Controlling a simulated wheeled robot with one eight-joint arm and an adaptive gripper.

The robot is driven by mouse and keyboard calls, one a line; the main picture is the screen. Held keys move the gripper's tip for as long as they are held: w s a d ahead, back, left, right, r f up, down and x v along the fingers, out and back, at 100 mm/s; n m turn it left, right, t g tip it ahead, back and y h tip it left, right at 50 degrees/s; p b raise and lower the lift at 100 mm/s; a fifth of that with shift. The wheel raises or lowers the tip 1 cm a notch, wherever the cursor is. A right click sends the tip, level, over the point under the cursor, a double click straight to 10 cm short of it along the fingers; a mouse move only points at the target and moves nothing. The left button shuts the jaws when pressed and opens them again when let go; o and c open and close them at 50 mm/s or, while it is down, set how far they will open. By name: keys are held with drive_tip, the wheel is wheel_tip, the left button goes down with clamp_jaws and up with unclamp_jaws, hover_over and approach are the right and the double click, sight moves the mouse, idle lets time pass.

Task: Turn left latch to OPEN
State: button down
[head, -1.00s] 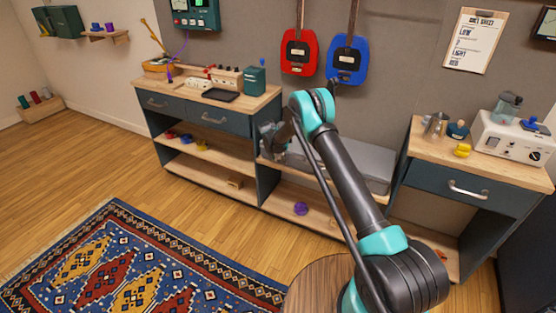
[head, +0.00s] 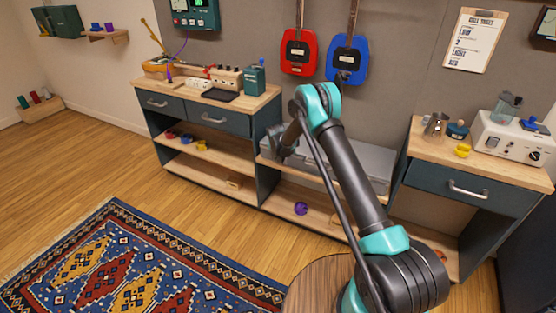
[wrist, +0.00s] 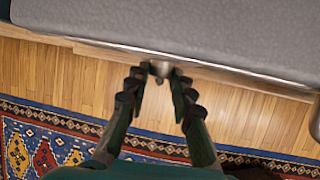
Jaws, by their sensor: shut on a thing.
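The grey case (head: 372,164) lies on the shelf between the two cabinets, partly hidden by my arm. In the wrist view its grey top (wrist: 190,28) fills the upper part. A small metallic latch (wrist: 160,68) sits at its front edge. My gripper (wrist: 161,80) is shut on this latch, with a fingertip on each side of it. In the head view my gripper (head: 284,146) is at the left end of the case, and the latch is too small and covered to make out. No OPEN marking is legible.
The left cabinet (head: 264,150) stands close beside my gripper. A purple object (head: 300,208) lies on the shelf below. The right cabinet (head: 475,192) bounds the other side. Wooden floor and a patterned rug (head: 130,265) lie in front.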

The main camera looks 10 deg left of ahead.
drive_tip(key=t+y, duration=0.1)
drive_tip(key=y, duration=0.2)
drive_tip(key=d+m+t+y, duration=0.1)
drive_tip(key=y, duration=0.1)
drive_tip(key=f+m+t+y, duration=0.1)
drive_tip(key=t+y, duration=0.1)
drive_tip(key=y, duration=0.1)
drive_tip(key=shift+s+d+y, duration=0.2)
drive_tip(key=shift+s+y, duration=0.05)
drive_tip(key=shift+y, duration=0.05)
idle(0.4)
drive_tip(key=c, duration=1.3)
unclamp_jaws()
wheel_tip(320, 180, up, 10)
